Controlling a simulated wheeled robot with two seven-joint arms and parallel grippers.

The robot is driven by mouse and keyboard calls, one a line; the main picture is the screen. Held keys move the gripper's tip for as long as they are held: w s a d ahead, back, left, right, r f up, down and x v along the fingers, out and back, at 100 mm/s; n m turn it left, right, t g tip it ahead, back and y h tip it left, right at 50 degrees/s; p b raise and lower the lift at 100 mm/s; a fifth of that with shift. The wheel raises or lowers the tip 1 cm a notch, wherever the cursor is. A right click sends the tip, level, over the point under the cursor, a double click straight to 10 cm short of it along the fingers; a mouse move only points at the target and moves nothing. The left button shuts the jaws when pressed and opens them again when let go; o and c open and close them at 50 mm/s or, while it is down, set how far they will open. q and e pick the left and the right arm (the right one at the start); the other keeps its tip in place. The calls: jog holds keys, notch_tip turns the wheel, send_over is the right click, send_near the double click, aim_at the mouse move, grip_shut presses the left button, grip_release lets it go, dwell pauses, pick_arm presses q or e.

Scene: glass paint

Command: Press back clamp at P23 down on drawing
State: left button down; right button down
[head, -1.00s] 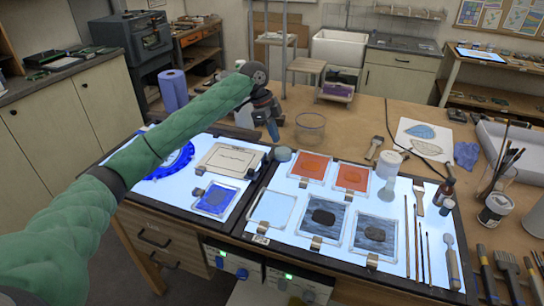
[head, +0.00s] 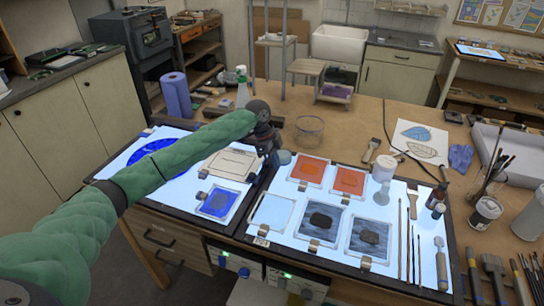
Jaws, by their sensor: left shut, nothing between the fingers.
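My left gripper (head: 274,159) is small in view and points down over the dark strip between the two light panels, just right of the paper drawing. Its fingers are shut and empty. The drawing (head: 229,166), a pale sheet with a dark outline and faint writing, lies on the left light panel (head: 150,147). A small metal clamp (head: 251,178) sits at its lower right corner, and another (head: 203,173) near its lower left. No P23 label is readable, and my gripper and wrist partly hide the area by the drawing's right edge. My right gripper is out of view.
Blue glass (head: 214,203) lies in front of the drawing. The right panel holds orange (head: 308,171) and dark grey glass squares, plus brushes. A clear bowl (head: 309,131), a spray bottle (head: 242,86) and a blue paper roll (head: 176,97) stand behind.

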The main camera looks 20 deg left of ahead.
pick_arm(q)
jog(key=shift+a, duration=0.6)
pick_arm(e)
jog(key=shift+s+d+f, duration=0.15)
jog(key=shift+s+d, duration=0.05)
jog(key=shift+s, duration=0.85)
pick_arm(q)
jog(key=shift+a+f, duration=0.1)
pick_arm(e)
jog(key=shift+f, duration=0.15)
